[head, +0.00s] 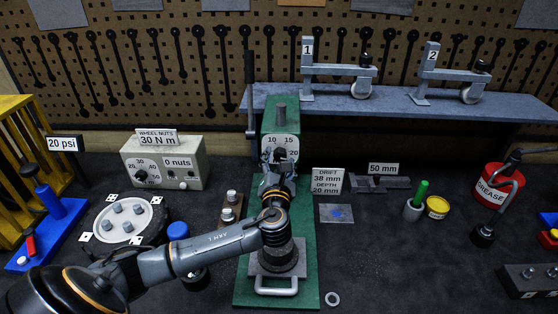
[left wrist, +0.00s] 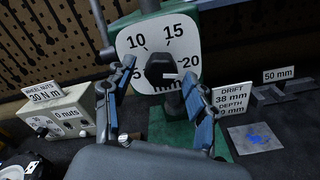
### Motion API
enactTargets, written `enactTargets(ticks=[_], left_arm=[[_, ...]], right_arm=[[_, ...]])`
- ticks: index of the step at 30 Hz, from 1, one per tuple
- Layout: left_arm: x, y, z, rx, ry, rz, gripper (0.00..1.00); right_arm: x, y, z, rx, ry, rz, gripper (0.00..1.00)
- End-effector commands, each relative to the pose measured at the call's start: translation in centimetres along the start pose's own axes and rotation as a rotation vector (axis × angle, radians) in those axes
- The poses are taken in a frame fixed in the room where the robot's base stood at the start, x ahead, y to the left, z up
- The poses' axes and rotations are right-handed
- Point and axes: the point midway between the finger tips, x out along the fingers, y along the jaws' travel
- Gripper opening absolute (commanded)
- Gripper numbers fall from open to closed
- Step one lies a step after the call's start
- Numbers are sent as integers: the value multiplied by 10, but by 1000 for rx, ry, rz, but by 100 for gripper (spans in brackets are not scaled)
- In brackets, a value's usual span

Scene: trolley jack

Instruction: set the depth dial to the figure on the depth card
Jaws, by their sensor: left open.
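The depth dial is a white plate (left wrist: 140,45) marked 5, 10, 15 and 20 mm, on a green press; the head view shows its upper part (head: 280,140). Its black knob (left wrist: 160,68) has a white pointer directed right, near the 20 mark. The depth card (head: 327,181) reads drift 38 mm, depth 20 mm; it is partly covered in the left wrist view (left wrist: 233,98). My left gripper (head: 279,160) is open in front of the dial. In the left wrist view its fingers (left wrist: 152,88) stand either side below the knob, without a visible grip on it. My right gripper is not in view.
My left arm hides part of the green press base (head: 308,285). A wheel-nuts box (head: 190,158) and a round plate with studs (head: 125,218) stand left. A 50 mm block (head: 393,182), green-handled tool (head: 420,195) and red grease can (head: 490,190) stand right.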

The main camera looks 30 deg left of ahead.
Motion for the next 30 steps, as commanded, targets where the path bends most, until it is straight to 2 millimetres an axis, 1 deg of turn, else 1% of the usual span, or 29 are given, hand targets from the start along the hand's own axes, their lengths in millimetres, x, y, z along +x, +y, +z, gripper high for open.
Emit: enactTargets(ticks=[5,12,15,18,22,30], left_arm=[[-27,-1,-1,0,0,-4,57],[-79,-1,-1,0,0,-6,57],[-96,-1,-1,1,1,-5,57],[-108,-1,0,1,0,-3,57],[-116,0,0,0,0,-1,57],[-117,0,0,0,0,0,57]], right_arm=[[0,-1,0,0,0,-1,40],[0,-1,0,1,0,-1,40],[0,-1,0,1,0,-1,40],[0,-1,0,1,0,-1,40],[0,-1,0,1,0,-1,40],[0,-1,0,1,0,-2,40]])
